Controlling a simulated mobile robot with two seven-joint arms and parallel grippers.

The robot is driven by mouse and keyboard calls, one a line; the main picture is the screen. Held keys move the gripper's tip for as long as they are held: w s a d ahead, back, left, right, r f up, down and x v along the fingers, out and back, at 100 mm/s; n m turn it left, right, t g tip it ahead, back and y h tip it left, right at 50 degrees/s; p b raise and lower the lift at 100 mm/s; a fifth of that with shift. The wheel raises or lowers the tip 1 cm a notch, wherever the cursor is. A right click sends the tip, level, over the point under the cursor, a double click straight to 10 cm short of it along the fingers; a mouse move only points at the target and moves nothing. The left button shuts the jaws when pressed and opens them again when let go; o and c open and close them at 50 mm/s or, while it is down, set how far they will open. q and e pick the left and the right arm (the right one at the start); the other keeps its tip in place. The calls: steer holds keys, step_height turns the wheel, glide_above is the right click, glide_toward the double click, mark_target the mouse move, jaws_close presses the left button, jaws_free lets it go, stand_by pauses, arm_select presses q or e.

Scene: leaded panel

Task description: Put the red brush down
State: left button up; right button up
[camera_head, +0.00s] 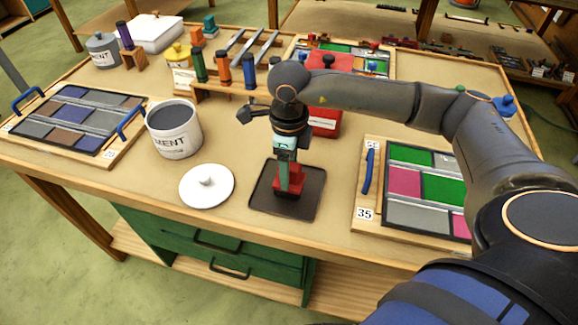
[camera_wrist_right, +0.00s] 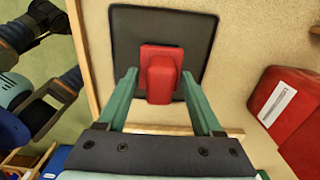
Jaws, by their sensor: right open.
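The red brush (camera_head: 291,187) sits on a dark square tray (camera_head: 262,198) near the front edge of the table. In the right wrist view the brush (camera_wrist_right: 160,72) lies on the tray (camera_wrist_right: 128,30), its raised grip facing the camera. My right gripper (camera_head: 289,181) points down over it. In the right wrist view my right gripper (camera_wrist_right: 160,77) is open, with one green finger on each side of the brush and gaps visible between. The fingers partly hide the brush in the head view.
A white lid (camera_head: 207,186) and cement pot (camera_head: 174,130) stand left of the tray. A panel (camera_head: 366,215) marked 35 lies right. A red box (camera_head: 326,122) stands behind my gripper; a rack of handled tools (camera_head: 225,88) stands further back.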

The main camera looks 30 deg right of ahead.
steer(key=shift+r, duration=0.2)
step_height(320, 180, up, 12)
steer(key=shift+f, duration=0.1)
stand_by(0.6)
